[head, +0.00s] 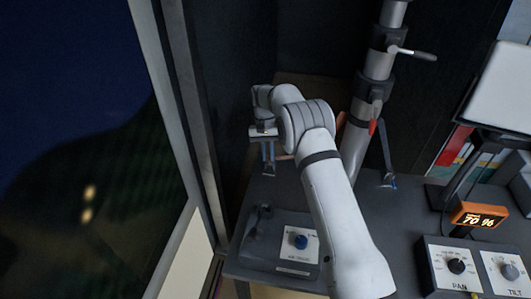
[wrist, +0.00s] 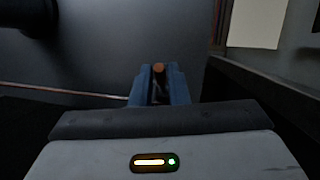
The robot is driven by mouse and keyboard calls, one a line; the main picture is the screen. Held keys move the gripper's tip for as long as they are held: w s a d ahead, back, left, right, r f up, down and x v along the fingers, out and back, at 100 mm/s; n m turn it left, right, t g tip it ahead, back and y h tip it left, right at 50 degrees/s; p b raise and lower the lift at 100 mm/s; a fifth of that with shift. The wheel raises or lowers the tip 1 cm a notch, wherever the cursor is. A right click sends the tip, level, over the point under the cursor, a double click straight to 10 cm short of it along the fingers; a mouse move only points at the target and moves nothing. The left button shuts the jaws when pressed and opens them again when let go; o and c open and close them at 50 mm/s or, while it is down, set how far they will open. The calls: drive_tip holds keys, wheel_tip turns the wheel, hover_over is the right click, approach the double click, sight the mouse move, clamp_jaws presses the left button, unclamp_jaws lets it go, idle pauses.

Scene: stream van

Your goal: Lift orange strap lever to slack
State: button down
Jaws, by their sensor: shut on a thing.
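My gripper (wrist: 158,80) shows in the wrist view with its two blue fingers close together around a small orange-brown end, which looks like the orange strap lever (wrist: 158,68). The rest of the lever is hidden by the fingers. In the head view my gripper (head: 268,163) points down at the left rear of the dark desk, near the wall. The lever cannot be made out between the fingers there. A strap (head: 387,160) runs down beside the grey mast (head: 377,68) to the desk, right of my arm.
A red-tipped handle (head: 373,127) hangs on the mast. PAN (head: 456,266) and TILT (head: 511,271) knobs and an orange-framed display (head: 480,214) stand at right. A window frame (head: 176,110) borders the left.

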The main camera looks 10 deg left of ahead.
drive_tip(key=shift+w+d+r+g, duration=0.1)
drive_tip(key=shift+w+g, duration=0.6)
drive_tip(key=shift+w+r+g, duration=0.15)
drive_tip(key=shift+w+g, duration=0.1)
drive_tip(key=shift+g, duration=0.15)
idle(0.3)
drive_tip(key=c, duration=1.5)
unclamp_jaws()
drive_tip(key=shift+w, duration=0.15)
drive_tip(key=shift+o, duration=0.6)
wheel_tip(320, 180, up, 10)
drive_tip(key=p, duration=0.2)
drive_tip(key=shift+p, duration=0.3)
